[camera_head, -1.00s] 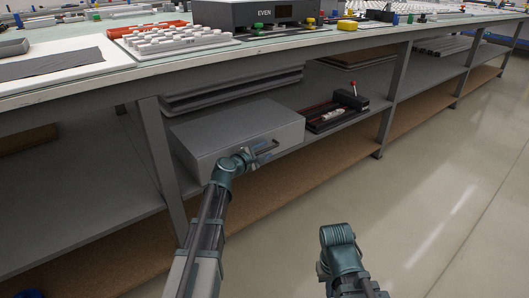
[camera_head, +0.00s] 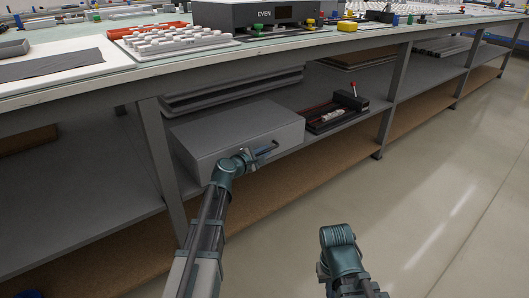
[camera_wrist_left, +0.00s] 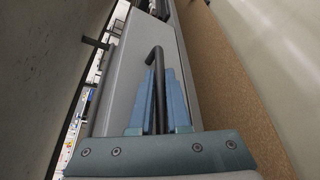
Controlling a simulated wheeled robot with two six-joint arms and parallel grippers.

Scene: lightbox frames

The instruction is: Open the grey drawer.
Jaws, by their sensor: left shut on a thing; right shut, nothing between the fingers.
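The grey drawer unit (camera_head: 235,135) is a flat grey box on the shelf under the bench. Its front faces the aisle and has a dark bar handle (camera_head: 268,149). My left gripper (camera_head: 258,156) is at this front, with its blue fingers shut on the handle. In the left wrist view the dark bent handle (camera_wrist_left: 154,54) runs between the two fingers (camera_wrist_left: 154,105), beside the grey front face (camera_wrist_left: 175,70). I see no clear gap at the drawer front. My right gripper (camera_head: 338,237) hangs over the floor at lower right, away from the drawer, shut and empty.
The bench top (camera_head: 120,75) overhangs the shelf. A bench leg (camera_head: 160,150) stands left of the drawer unit. A black tray device with a red-tipped lever (camera_head: 335,112) sits right of it on the shelf. The floor (camera_head: 440,180) in front is clear.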

